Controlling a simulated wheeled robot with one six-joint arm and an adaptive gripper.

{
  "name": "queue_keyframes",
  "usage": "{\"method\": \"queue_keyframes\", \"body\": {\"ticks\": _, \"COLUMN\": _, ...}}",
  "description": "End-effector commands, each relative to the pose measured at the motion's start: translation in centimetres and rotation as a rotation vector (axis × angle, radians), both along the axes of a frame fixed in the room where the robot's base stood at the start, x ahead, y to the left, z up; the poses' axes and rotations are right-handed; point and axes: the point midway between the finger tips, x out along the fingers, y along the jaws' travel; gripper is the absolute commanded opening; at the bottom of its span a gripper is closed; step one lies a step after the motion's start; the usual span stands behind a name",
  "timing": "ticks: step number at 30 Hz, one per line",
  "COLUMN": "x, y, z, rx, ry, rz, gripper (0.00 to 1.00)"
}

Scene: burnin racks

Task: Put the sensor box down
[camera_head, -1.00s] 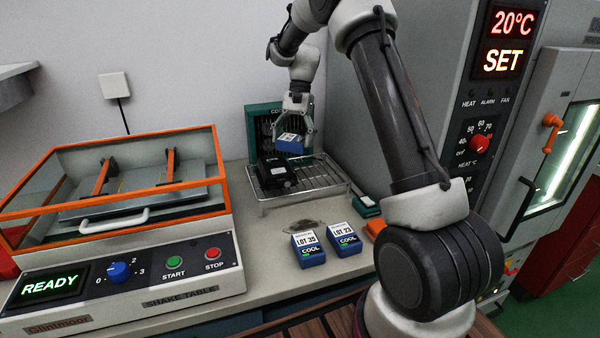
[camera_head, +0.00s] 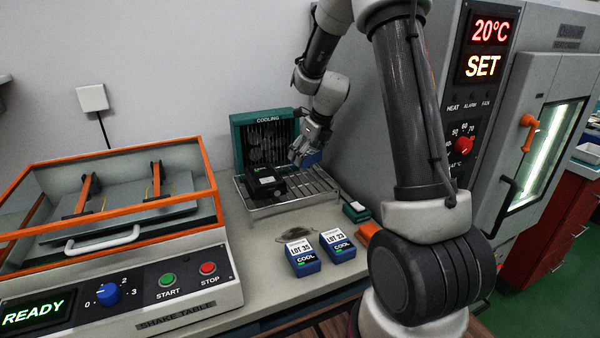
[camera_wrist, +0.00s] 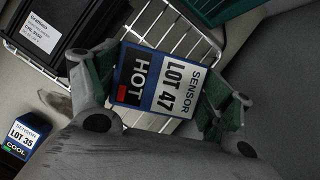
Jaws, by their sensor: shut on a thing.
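In the head view the gripper (camera_head: 312,150) is above the right part of the rack (camera_head: 262,214), in front of the green cooling unit. There the box (camera_head: 312,159) is mostly hidden behind the gripper. I cannot tell whether its underside touches the wires.
A black box (camera_head: 265,182) occupies the rack's left part. Two blue boxes marked COOL, LOT 35 (camera_head: 303,258) and LOT 23 (camera_head: 338,245), stand on the bench in front. The green cooling unit (camera_head: 250,119) stands behind. The oven's grey side (camera_head: 358,130) is close on the right.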

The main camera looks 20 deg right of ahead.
Motion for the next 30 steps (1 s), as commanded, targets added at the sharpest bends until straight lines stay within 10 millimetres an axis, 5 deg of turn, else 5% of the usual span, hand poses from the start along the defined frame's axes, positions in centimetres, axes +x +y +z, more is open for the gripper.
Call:
{"method": "queue_keyframes", "body": {"ticks": 13, "x": 0.0, "y": 0.0, "z": -5.3, "rx": 0.0, "ry": 0.001, "rz": 0.001, "gripper": 0.52}}
{"method": "queue_keyframes", "body": {"ticks": 23, "x": 0.0, "y": 0.0, "z": -5.6, "rx": -0.001, "ry": -0.001, "rz": 0.003, "gripper": 0.52}}
{"method": "queue_keyframes", "body": {"ticks": 24, "x": 0.0, "y": 0.0, "z": -5.6, "rx": -0.001, "ry": -0.001, "rz": 0.003, "gripper": 0.85}}
{"method": "queue_keyframes", "body": {"ticks": 27, "x": 0.0, "y": 0.0, "z": -5.6, "rx": -0.001, "ry": -0.001, "rz": 0.003, "gripper": 1.0}}
{"method": "queue_keyframes", "body": {"ticks": 30, "x": 0.0, "y": 0.0, "z": -5.6, "rx": -0.001, "ry": -0.001, "rz": 0.003, "gripper": 1.0}}
